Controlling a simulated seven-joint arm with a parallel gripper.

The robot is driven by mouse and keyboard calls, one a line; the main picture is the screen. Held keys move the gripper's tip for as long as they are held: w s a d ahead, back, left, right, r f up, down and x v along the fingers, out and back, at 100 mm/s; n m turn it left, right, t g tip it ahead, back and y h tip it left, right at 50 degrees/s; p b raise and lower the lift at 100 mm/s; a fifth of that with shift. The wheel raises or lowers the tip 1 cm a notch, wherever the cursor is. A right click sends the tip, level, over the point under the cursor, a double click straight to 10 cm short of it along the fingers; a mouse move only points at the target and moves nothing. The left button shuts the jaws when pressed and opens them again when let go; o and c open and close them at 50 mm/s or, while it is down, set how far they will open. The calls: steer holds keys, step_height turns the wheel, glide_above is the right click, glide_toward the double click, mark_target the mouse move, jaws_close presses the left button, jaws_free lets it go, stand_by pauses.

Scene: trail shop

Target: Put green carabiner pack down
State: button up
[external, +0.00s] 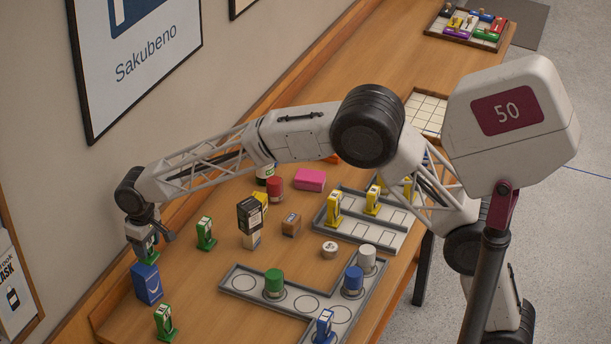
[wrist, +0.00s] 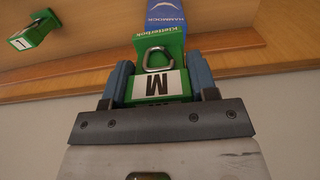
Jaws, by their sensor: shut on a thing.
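My gripper (external: 150,238) is at the far left end of the table, close to the wall. In the external view only part of the pack shows below the fingers, just behind a blue box. I cannot tell whether it touches the table. Two other green packs stand nearby, one to the right (external: 206,234) and one in front (external: 164,322).
The blue hammock box (external: 147,284) stands very near the held pack. A grey tray (external: 240,282) with round slots holds several cans. A second grey tray (external: 378,234) holds yellow packs. A dark box stack (external: 250,215) and a pink block (external: 310,180) stand mid-table. The wall is close behind.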

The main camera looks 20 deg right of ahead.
steer(key=shift+w+a+f, duration=0.1)
steer(key=shift+w+a, duration=0.7)
steer(key=shift+a, duration=0.25)
steer(key=shift+f, duration=0.15)
steer(key=shift+f, duration=1.65)
steer(key=shift+f, duration=0.1)
steer(key=o, duration=1)
